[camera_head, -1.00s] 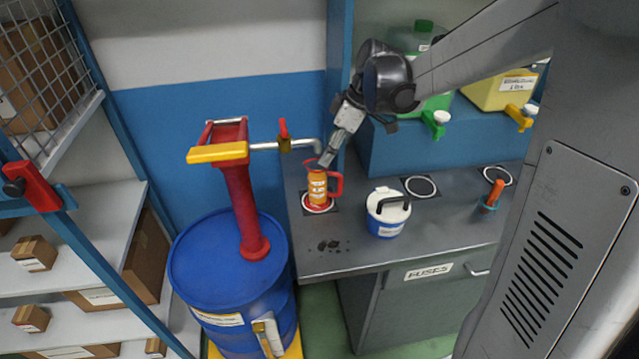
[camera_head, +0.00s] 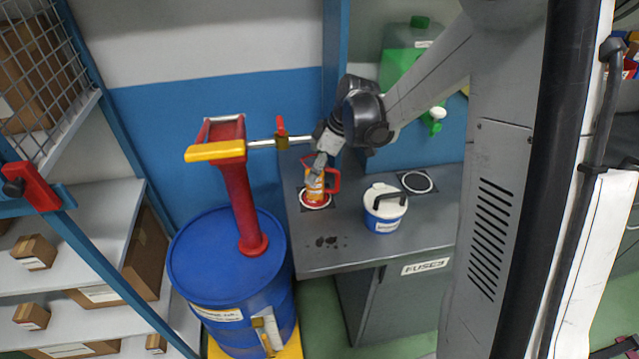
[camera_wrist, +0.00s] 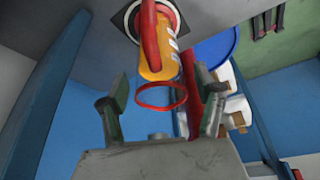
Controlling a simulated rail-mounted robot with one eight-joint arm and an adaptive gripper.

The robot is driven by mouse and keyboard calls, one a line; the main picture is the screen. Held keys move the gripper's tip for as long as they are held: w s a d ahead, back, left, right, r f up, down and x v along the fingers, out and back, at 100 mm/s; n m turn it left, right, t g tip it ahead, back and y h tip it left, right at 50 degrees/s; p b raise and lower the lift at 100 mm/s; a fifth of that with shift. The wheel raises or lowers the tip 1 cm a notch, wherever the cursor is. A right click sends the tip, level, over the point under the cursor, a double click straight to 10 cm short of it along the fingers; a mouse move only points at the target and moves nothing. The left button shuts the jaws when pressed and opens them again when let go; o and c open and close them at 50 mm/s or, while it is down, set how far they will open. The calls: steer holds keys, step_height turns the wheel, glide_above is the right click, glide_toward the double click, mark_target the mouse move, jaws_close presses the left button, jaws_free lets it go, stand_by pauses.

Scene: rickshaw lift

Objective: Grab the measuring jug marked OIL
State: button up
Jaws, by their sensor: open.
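The measuring jug (camera_head: 315,190) is orange-yellow with a red rim and a red handle on its right. It stands upright on a ringed pad at the left of the grey counter. Its marking is too small to read. My gripper (camera_head: 319,166) is right over the jug and hides part of its top. In the wrist view the jug (camera_wrist: 160,58) shows with its handle towards the camera. My gripper (camera_wrist: 161,90) is open there, one finger on each side of the red rim, with visible gaps. I cannot tell whether the fingers are level with the rim.
A blue-and-white lidded tub (camera_head: 385,208) stands just right of the jug. A blue drum (camera_head: 215,262) with a red pump (camera_head: 240,190) is on the left, its metal spout close to my gripper. A blue post (camera_head: 335,60) rises behind. An empty ringed pad (camera_head: 417,182) lies further right.

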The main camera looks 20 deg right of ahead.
jaws_close()
stand_by(0.3)
steer(key=shift+r, duration=0.1)
